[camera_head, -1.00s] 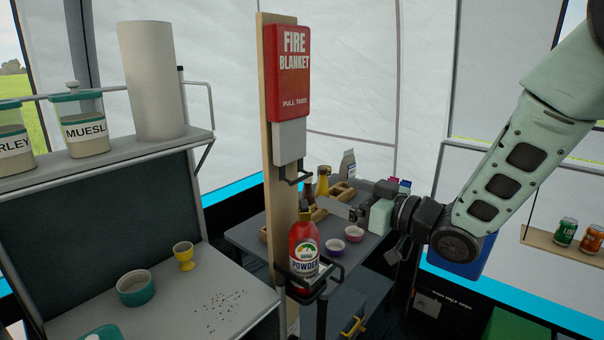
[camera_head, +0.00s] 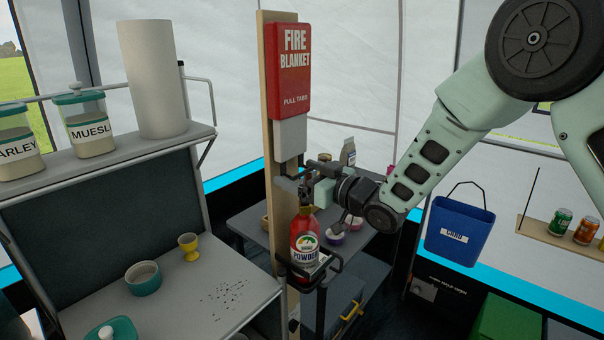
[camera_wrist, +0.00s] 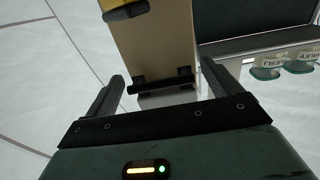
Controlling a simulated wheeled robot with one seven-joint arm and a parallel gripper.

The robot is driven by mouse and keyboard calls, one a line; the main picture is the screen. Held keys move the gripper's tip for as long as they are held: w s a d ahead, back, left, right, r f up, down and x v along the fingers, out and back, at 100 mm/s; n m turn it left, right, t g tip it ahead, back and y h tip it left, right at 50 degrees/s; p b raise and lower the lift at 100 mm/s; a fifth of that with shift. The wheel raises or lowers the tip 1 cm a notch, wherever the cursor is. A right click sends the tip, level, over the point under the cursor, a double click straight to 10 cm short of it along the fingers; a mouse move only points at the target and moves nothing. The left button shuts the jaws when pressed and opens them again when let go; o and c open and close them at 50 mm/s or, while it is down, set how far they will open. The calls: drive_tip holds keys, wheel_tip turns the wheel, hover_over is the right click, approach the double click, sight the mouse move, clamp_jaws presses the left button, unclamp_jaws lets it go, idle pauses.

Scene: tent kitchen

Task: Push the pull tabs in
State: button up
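The red fire blanket case (camera_head: 288,72), marked "PULL TABS", is fixed on an upright wooden board (camera_head: 268,130). A grey part (camera_head: 290,138) sticks out below it. In the wrist view, a dark bar on two mounts, apparently the pull tabs (camera_wrist: 160,83), crosses the board (camera_wrist: 155,45). My gripper (camera_head: 303,187) is beside the board, just below the grey part and above the red bottle. In the wrist view, the fingers of my gripper (camera_wrist: 162,90) are apart with the bar between them. Whether they touch it cannot be told. In the head view, my gripper partly hides the tabs.
A red bottle labelled "POWDER" (camera_head: 304,238) stands in a black holder (camera_head: 328,270) right below my gripper. A shelf with jars (camera_head: 90,132) and a paper roll (camera_head: 152,80) is at left. A table (camera_head: 235,218) with bowls is behind. A blue bin (camera_head: 460,230) hangs at right.

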drive_tip(key=c, duration=1.2)
wheel_tip(320, 180, up, 10)
drive_tip(key=shift+f+p, duration=0.25)
drive_tip(key=shift+p, duration=0.85)
drive_tip(key=shift+r, duration=0.1)
drive_tip(key=o, duration=1.3)
drive_tip(key=shift+c, duration=0.2)
drive_tip(key=shift+s+d+f, duration=0.25)
drive_tip(key=shift+d+f, duration=0.05)
drive_tip(key=shift+d, duration=0.1)
drive_tip(key=b+v, duration=0.5)
drive_tip(key=v, duration=1.1)
drive_tip(key=shift+s+d, duration=0.2)
